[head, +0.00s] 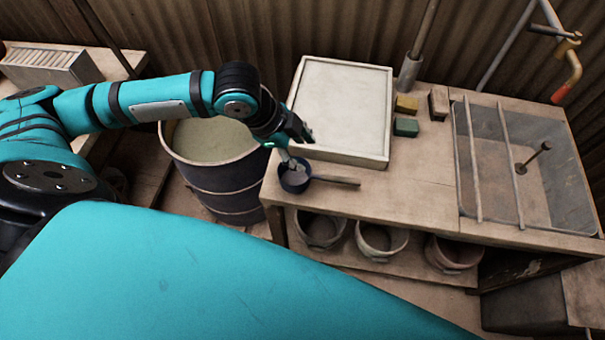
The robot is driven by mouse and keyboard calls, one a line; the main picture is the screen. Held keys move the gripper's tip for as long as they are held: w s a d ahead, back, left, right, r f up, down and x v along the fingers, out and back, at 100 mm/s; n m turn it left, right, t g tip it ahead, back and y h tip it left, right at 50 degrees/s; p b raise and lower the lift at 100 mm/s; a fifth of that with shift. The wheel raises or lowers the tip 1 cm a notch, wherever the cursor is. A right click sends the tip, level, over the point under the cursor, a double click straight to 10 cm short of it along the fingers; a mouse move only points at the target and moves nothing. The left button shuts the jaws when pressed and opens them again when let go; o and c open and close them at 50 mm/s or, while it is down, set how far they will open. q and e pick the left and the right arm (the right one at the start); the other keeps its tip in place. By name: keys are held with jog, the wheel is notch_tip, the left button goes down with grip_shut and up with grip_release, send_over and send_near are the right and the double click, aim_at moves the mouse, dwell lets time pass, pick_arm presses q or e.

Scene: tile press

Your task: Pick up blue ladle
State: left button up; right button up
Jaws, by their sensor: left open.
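The blue ladle (293,184) rests at the left front corner of the wooden table. Its round, dark blue bowl is at the left, and its brownish handle points right along the tabletop. My left gripper (294,151) is open and empty, just above and behind the bowl in the picture. Part of the gripper overlaps the bowl's far rim; I cannot tell whether they touch. The handle is clear of the gripper. My right gripper is out of view.
A pale framed tray (385,152) lies behind the ladle. A blue drum (220,188) stands left of the table (415,205). A metal sink (543,210) is at the right. Small yellow (406,105) and green (405,127) blocks sit between. Several buckets (382,240) stand below.

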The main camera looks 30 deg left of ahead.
aim_at(325, 176)
pick_arm(q)
jog(key=p+x, duration=0.1)
jog(key=x, duration=1.6)
jog(key=shift+a+f, duration=0.15)
grip_shut()
